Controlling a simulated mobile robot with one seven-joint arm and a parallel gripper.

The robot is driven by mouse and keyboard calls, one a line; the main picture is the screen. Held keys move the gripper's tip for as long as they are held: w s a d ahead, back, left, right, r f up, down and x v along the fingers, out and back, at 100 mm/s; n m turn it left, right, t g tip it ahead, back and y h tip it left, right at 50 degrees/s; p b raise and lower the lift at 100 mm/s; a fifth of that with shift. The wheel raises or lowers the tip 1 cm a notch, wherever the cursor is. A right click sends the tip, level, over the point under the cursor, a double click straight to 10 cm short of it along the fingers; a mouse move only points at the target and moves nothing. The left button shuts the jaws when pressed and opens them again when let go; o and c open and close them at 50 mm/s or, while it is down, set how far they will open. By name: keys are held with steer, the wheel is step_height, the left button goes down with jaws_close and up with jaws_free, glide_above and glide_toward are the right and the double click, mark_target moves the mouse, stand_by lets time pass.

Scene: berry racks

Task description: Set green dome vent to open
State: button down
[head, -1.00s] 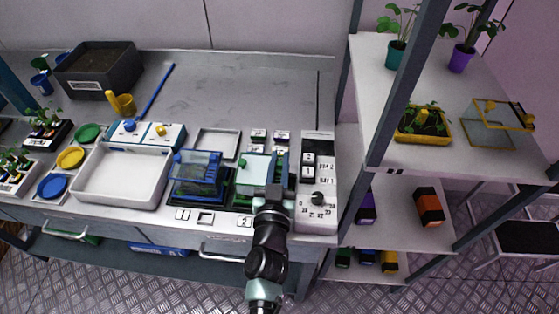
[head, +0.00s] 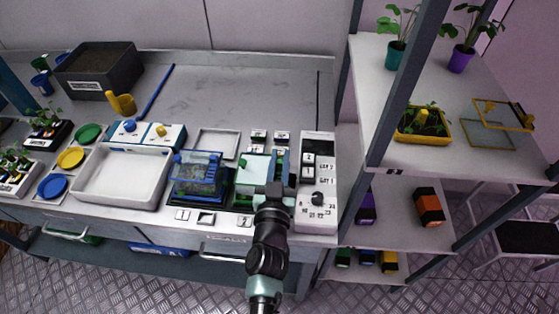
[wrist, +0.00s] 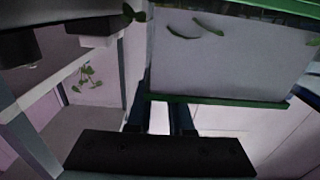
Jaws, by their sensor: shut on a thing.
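The green dome (head: 256,168) is a clear box with green edges, standing on the bench in the right part of the head view. In the wrist view its pale wall (wrist: 225,65) and green lower rim (wrist: 215,100) fill the upper right. My gripper (head: 272,188) is at the near right side of this dome and partly covers it. In the wrist view my two fingers (wrist: 165,103) reach up to the green rim, close together. The gripper is shut on a part of the dome, seemingly its vent. The held part itself is hidden, so the vent's position cannot be read.
The blue dome (head: 199,172) stands just left of the green one. A control panel with a dial (head: 317,199) is close on the right. A white tray (head: 88,202) lies farther left. A shelf post (head: 392,110) rises at right. The bench behind is mostly clear.

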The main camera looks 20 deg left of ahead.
steer(key=shift+w, duration=0.1)
steer(key=c, duration=0.8)
jaws_free()
steer(key=b+v, duration=0.1)
steer(key=v, duration=1.2)
